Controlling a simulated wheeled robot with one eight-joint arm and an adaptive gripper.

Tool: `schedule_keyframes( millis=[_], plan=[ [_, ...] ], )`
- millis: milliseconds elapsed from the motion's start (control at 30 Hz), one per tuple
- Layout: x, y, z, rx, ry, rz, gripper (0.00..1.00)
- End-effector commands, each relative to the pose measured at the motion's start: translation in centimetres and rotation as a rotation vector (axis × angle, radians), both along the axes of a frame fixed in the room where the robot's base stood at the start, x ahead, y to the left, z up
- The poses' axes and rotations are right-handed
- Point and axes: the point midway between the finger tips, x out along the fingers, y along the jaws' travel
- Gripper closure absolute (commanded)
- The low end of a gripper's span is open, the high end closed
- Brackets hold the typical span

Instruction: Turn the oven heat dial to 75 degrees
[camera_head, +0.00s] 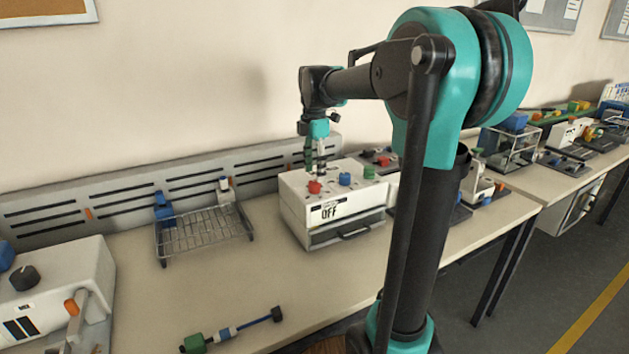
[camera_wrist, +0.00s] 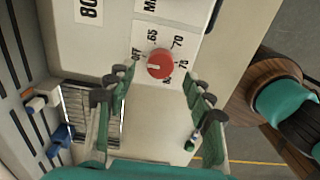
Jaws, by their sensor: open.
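The oven (camera_head: 310,235) is a white box on the bench with a front panel reading OFF. Its red heat dial (camera_head: 314,187) is on top, at the left of a row of coloured knobs. In the wrist view the red dial (camera_wrist: 160,64) is ringed by labels including 65, 70 and 75. Its pale mark points left, about toward the partly hidden OFF label. My gripper (camera_head: 315,165) points down just above the dial. In the wrist view its green fingers (camera_wrist: 160,74) are spread, one on each side of the dial, apart from it.
A blue knob (camera_head: 344,179) and a green knob (camera_head: 369,172) stand right of the red dial. A wire rack (camera_head: 200,232) is left of the oven. A white machine with a black knob (camera_head: 24,278) stands at far left. A slotted panel (camera_head: 130,196) runs behind.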

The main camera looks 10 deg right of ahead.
Motion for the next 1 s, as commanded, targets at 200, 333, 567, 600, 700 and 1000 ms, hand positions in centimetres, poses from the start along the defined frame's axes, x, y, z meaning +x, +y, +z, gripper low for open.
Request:
schedule_keyframes(
  millis=[200,333,567,600,700,1000],
  plan=[
    [0.0,0.0,-2.9,0.000,0.000,0.000,0.47],
    [0.0,0.0,-3.7,0.000,0.000,0.000,0.47],
    [0.0,0.0,-3.9,0.000,0.000,0.000,0.47],
    [0.0,0.0,-3.9,0.000,0.000,0.000,0.47],
    [0.0,0.0,-3.9,0.000,0.000,0.000,0.55],
    [0.0,0.0,-3.9,0.000,0.000,0.000,0.92]
  ],
)
